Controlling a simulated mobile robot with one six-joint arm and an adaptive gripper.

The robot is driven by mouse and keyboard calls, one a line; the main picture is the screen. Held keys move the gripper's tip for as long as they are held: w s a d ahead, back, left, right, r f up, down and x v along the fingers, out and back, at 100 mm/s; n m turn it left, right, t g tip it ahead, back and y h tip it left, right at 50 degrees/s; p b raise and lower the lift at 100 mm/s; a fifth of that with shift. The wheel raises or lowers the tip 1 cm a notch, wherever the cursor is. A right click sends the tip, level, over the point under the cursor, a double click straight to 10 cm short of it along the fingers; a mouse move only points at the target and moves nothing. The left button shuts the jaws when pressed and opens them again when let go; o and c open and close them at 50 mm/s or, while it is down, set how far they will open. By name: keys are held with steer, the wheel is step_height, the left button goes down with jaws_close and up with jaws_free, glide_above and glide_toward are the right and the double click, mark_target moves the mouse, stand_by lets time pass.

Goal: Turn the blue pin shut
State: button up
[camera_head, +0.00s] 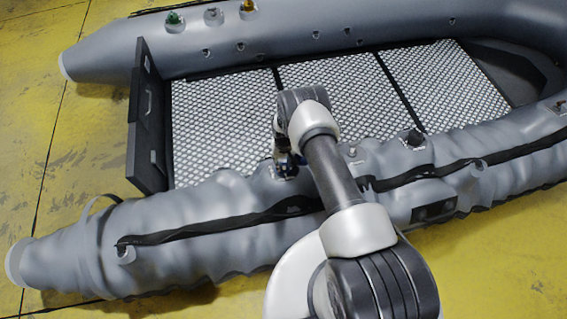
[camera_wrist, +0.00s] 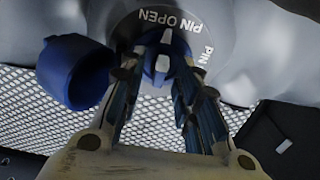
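The blue pin (camera_wrist: 161,66) sits in the middle of a grey round valve (camera_wrist: 190,22) on the boat's tube. White lettering on the valve reads "PIN OPEN", and a second "PIN" label is partly cut off by my finger. My gripper (camera_wrist: 158,58) has one finger on each side of the pin, with the tips at the valve. Whether the fingers touch the pin is unclear. A blue cap (camera_wrist: 75,71) hangs open to the left of the valve. In the head view my arm reaches over the near tube, and my gripper and the pin are mostly hidden.
The grey inflatable boat (camera_head: 190,217) lies on a yellow floor (camera_head: 50,150), with a patterned deck (camera_head: 225,110) inside. A dark transom board (camera_head: 146,120) stands at its left end. Green, grey and orange valves are on the far tube. More fittings lie along the near tube.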

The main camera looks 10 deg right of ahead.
jaws_close()
stand_by(0.3)
steer(key=shift+m+b, duration=0.3)
steer(key=shift+b, duration=0.05)
steer(key=shift+w+a+f+m+h+b, duration=0.1)
steer(key=shift+m+h+b, duration=0.2)
steer(key=shift+m+b, duration=0.6)
steer(key=m, duration=0.3)
steer(key=shift+a+m+h+b, duration=0.1)
steer(key=shift+m+h+b, duration=0.2)
steer(key=shift+m+b, duration=0.1)
steer(key=m, duration=0.3)
steer(key=m+g, duration=0.1)
steer(key=m, duration=0.2)
steer(key=shift+w+a+h, duration=0.15)
steer(key=shift+w+h, duration=0.05)
steer(key=shift+h, duration=0.2)
steer(key=m+g, duration=0.1)
steer(key=m, duration=0.4)
steer(key=shift+w, duration=0.15)
steer(key=shift+m, duration=0.4)
